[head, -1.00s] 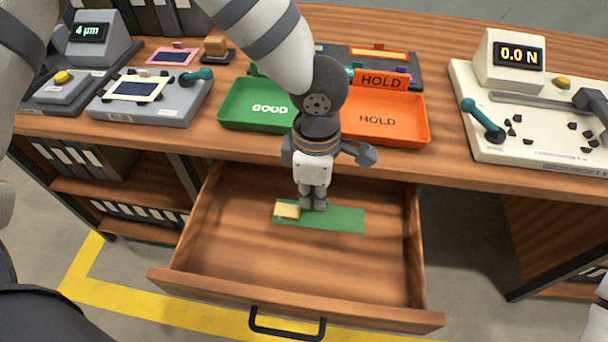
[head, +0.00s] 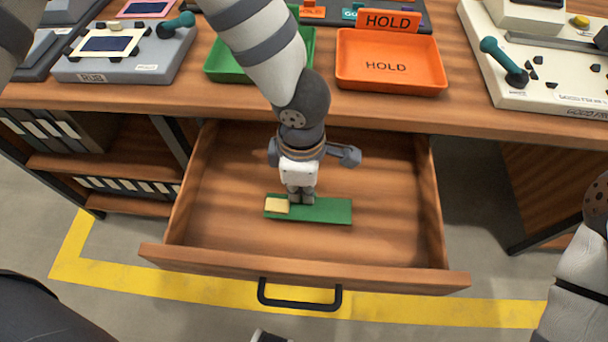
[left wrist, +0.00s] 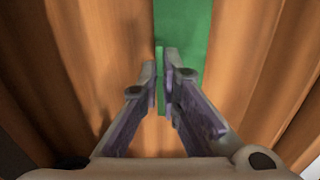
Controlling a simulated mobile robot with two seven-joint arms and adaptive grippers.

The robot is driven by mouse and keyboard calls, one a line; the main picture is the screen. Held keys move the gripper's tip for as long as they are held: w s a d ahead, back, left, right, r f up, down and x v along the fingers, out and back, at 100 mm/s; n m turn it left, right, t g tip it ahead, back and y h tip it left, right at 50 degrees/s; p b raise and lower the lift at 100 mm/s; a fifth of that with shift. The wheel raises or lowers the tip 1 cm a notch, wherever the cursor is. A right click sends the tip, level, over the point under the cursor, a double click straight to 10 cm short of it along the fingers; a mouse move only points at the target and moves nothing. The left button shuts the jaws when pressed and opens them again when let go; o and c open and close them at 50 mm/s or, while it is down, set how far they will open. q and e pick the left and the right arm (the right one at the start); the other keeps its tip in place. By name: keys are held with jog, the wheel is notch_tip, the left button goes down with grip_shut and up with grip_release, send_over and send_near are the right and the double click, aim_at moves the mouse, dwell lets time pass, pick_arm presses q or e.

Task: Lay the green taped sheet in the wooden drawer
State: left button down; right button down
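The green sheet (head: 330,210), with a pale yellow tape patch (head: 277,206) at its left end, is inside the open wooden drawer (head: 230,235). I cannot tell whether it touches the drawer floor. My left gripper (head: 301,200) points down over the sheet's middle, with its fingertips at the sheet. In the left wrist view the fingers (left wrist: 164,80) are close together with a thin strip of green sheet (left wrist: 185,30) between them. They look shut on it. The tape patch does not show there.
The drawer's walls and front with a black handle (head: 299,299) surround the sheet. Above, the desk holds a green tray (head: 228,68), an orange HOLD tray (head: 390,70), a grey rub device (head: 125,66) and a cream tester (head: 560,75). Bare drawer floor lies around the sheet.

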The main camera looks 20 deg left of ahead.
pick_arm(q)
jog(key=shift+f, duration=0.5)
pick_arm(e)
jog(key=shift+s+f, duration=0.15)
pick_arm(q)
jog(key=c, duration=1.2)
grip_release()
jog(key=shift+c, duration=0.2)
jog(key=shift+r+p, duration=2.25)
jog(key=shift+r, duration=1.85)
pick_arm(e)
jog(key=w+r+t, duration=0.1)
jog(key=w+r, duration=0.3)
jog(key=r, duration=0.1)
jog(key=shift+w+t, duration=0.35)
jog(key=shift+t, duration=0.05)
pick_arm(q)
jog(key=shift+f, duration=0.1)
